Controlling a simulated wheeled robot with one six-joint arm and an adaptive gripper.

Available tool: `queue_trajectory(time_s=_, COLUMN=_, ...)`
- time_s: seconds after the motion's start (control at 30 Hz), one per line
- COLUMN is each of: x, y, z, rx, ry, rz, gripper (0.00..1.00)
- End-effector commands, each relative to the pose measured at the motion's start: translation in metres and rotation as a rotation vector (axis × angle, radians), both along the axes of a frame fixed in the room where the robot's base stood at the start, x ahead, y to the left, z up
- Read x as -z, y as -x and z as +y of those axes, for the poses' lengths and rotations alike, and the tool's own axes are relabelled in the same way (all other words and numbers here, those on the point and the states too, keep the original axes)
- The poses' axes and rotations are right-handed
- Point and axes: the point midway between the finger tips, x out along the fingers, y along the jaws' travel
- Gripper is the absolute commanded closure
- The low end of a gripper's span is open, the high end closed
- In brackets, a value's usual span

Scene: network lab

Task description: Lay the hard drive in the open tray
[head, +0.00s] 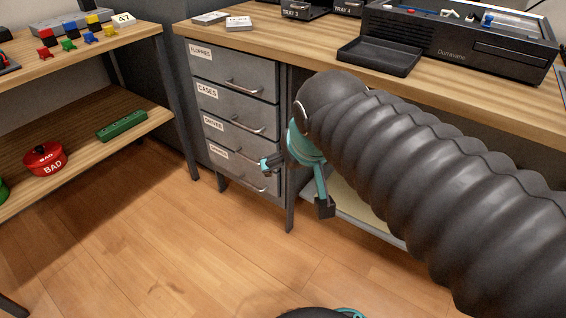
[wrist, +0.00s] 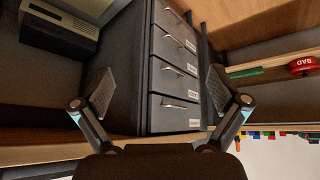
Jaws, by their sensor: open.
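My gripper (head: 296,185) is open and empty, low in front of the grey drawer cabinet. In the wrist view its spread fingers (wrist: 160,92) frame the cabinet, with nothing between them. I see no hard drive in either view. The cabinet has a column of shut drawers, among them one labelled DRIVES (head: 232,128). The lowest drawer (head: 245,171) is partly hidden by my gripper.
A shelf at left holds a red pot marked BAD (head: 45,160), a green block (head: 122,126) and coloured pieces. The floor (head: 160,240) in front is clear.

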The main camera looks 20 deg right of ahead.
Motion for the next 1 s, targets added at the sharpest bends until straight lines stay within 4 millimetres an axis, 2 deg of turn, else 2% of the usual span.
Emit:
queue_trajectory(time_s=0.03, x=0.014, y=0.019, z=0.002, rx=-0.012, ry=-0.01, rz=0.023, gripper=0.02)
queue_trajectory(time_s=0.1, x=0.029, y=0.039, z=0.005, rx=-0.031, ry=-0.021, rz=0.052, gripper=0.02)
queue_trajectory(time_s=0.2, x=0.044, y=0.056, z=0.009, rx=-0.047, ry=-0.032, rz=0.079, gripper=0.02)
queue_trajectory(time_s=0.3, x=0.05, y=0.063, z=0.01, rx=-0.055, ry=-0.036, rz=0.09, gripper=0.02)
queue_trajectory(time_s=0.53, x=0.05, y=0.063, z=0.01, rx=-0.056, ry=-0.037, rz=0.092, gripper=0.02)
queue_trajectory(time_s=0.67, x=0.043, y=0.063, z=0.01, rx=-0.055, ry=-0.037, rz=0.091, gripper=0.02)
queue_trajectory(time_s=0.9, x=0.0, y=0.062, z=0.01, rx=-0.055, ry=-0.037, rz=0.091, gripper=0.02)
queue_trajectory(time_s=1.0, x=-0.009, y=0.062, z=0.01, rx=-0.055, ry=-0.036, rz=0.09, gripper=0.02)
